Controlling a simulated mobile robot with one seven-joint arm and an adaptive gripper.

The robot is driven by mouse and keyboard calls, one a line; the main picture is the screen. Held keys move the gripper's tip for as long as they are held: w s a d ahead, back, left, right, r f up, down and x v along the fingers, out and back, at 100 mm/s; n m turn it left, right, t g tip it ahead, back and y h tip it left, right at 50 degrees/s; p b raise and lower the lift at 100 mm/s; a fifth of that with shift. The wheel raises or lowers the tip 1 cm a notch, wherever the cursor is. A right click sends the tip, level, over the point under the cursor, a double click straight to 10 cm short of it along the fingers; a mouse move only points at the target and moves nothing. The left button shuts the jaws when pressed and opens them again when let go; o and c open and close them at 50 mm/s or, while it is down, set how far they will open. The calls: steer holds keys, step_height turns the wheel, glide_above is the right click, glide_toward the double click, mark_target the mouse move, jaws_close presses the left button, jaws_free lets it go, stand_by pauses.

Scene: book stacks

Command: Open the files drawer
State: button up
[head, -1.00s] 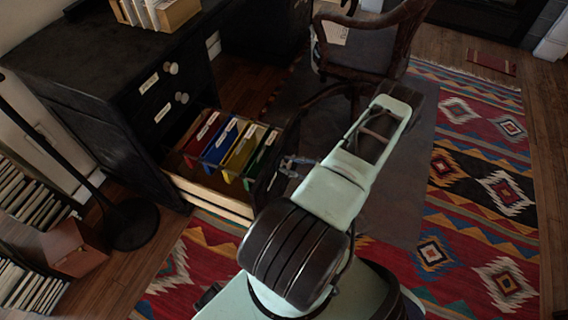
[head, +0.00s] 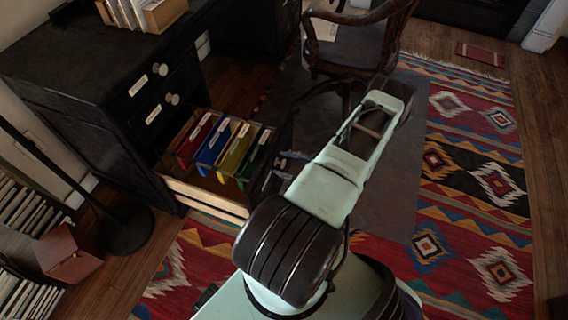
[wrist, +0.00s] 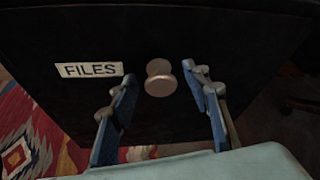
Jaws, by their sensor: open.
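The files drawer (head: 205,198) is the bottom drawer of the black desk. It stands pulled out, with red, blue, yellow and green folders showing inside. In the wrist view its dark front (wrist: 215,35) carries a FILES label (wrist: 89,70) and a round metal knob (wrist: 159,78). My gripper (wrist: 157,92) is open, with one blue finger on each side of the knob and a visible gap on both sides. In the head view my gripper (head: 285,166) is at the drawer's front; the knob is hidden there.
Two closed drawers with knobs (head: 160,69) sit above the open one. A wooden chair (head: 355,45) stands behind my arm. A lamp base (head: 125,230) and a reddish box (head: 68,252) are at left. The patterned rug (head: 470,180) at right is clear.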

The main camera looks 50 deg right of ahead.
steer(key=v, duration=1.1)
steer(key=shift+s, duration=0.3)
steer(key=shift+r, duration=0.1)
